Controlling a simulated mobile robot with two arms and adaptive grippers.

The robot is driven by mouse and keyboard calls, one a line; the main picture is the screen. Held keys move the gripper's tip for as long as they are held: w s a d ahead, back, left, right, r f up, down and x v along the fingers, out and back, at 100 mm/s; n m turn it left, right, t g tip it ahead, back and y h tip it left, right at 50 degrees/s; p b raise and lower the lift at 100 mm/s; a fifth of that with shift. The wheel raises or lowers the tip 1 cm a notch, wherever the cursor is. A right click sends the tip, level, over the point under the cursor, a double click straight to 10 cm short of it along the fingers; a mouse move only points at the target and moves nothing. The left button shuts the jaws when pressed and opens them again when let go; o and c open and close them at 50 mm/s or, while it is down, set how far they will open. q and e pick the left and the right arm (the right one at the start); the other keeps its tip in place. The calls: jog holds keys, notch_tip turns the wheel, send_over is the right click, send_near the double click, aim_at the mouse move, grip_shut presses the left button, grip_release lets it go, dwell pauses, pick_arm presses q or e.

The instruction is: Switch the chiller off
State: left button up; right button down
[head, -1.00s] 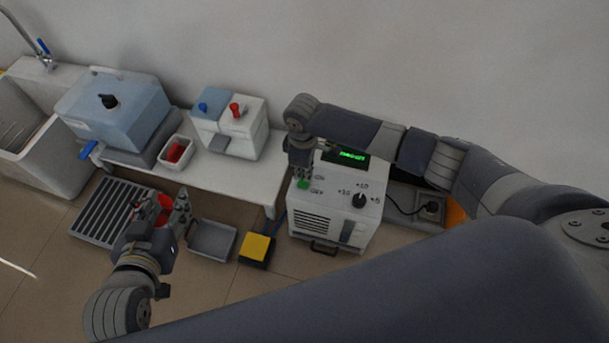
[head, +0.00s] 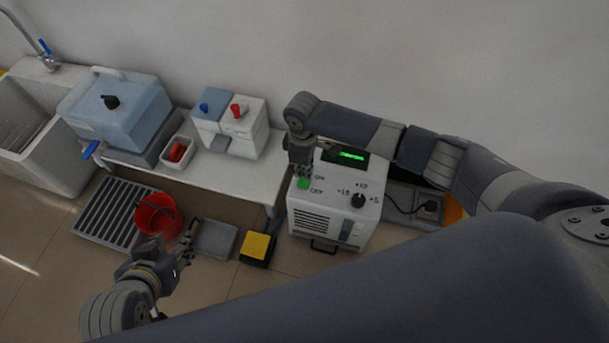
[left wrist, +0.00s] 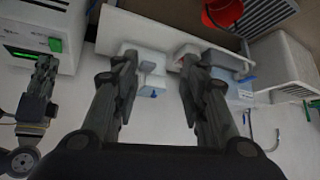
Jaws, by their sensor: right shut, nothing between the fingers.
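The chiller (head: 325,222) is a white box on the floor with a lit green display (head: 347,155). Its green switch (head: 303,183) sits on the top face beside ON and OFF labels, and a black dial (head: 358,200) is to the right. My right gripper (head: 302,174) is shut and empty, pointing down just at the switch; I cannot tell whether it touches. The chiller (left wrist: 38,22) and switch (left wrist: 55,45) also show in the left wrist view, with my right gripper (left wrist: 47,62) close by. My left gripper (head: 178,246) is open and empty, low at the left.
A red bucket (head: 157,214) stands on a floor grate (head: 92,214). A grey tray (head: 214,239) and a yellow-topped pedal (head: 257,247) lie left of the chiller. A low bench (head: 250,183) carries a blue tank (head: 118,116) and a dispenser (head: 242,133). A power strip (head: 428,206) is at right.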

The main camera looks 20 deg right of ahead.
jog(key=shift+r+p, duration=0.65)
jog(key=shift+p, duration=0.05)
pick_arm(q)
jog(key=s+a+g, duration=0.1)
jog(key=s+g, duration=0.1)
jog(key=s, duration=0.2)
jog(key=s+a+f+g+y+p, duration=0.1)
jog(key=s+g, duration=0.1)
jog(key=s, duration=0.2)
jog(key=shift+s+a+f, duration=0.2)
jog(key=shift+a+f, duration=0.05)
jog(key=shift+a, duration=0.05)
pick_arm(e)
jog(key=shift+r, duration=0.55)
